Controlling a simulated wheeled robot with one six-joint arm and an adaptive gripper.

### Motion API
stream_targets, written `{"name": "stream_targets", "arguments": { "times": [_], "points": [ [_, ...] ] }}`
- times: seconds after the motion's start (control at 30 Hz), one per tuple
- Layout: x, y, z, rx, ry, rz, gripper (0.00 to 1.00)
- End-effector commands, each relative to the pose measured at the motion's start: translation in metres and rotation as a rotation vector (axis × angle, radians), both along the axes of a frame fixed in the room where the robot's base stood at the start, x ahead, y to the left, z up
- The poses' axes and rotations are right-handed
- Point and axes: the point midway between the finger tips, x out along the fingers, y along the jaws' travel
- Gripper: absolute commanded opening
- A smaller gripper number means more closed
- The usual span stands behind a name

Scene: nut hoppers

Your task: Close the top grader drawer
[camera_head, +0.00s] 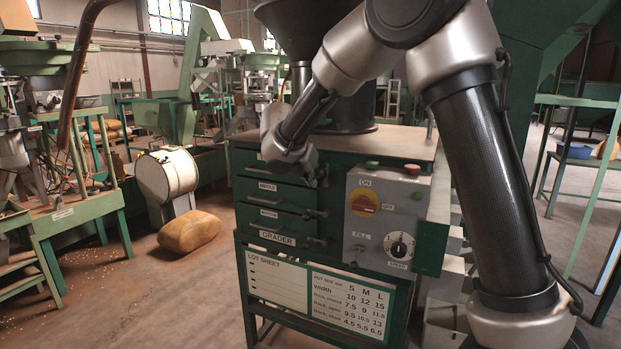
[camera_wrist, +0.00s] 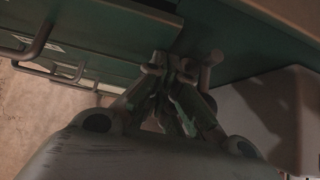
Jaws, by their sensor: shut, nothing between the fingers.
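The green grader cabinet (camera_head: 268,225) stands in the middle of the head view, with a stack of labelled drawers on its front. The top grader drawer (camera_head: 246,158) is largely covered by my wrist, and how far out it stands is hard to tell. My gripper (camera_head: 317,178) is shut and empty at the right end of the upper drawers, near the dark latches. In the wrist view my gripper's fingertips (camera_wrist: 180,64) are together beside a green edge; contact cannot be told. Bar handles (camera_wrist: 38,42) of the drawers show at the left there.
A control box (camera_head: 387,218) with a red-yellow switch and a dial sits right of the drawers. A lot sheet board (camera_head: 318,297) hangs below. A white drum (camera_head: 167,174) and a brown sack (camera_head: 188,232) stand left. Floor in front left is open.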

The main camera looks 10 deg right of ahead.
Motion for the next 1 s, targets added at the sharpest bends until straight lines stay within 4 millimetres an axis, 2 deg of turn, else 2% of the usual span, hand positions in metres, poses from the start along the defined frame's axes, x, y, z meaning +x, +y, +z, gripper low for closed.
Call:
{"name": "stream_targets", "arguments": {
  "times": [0.37,0.8,1.0],
  "points": [
    [0.001,0.000,0.009,-0.002,-0.011,-0.001,0.00],
    [-0.052,0.042,0.068,0.001,-0.007,0.002,0.00],
    [-0.066,0.052,0.084,0.001,-0.005,-0.001,0.00]
  ]
}}
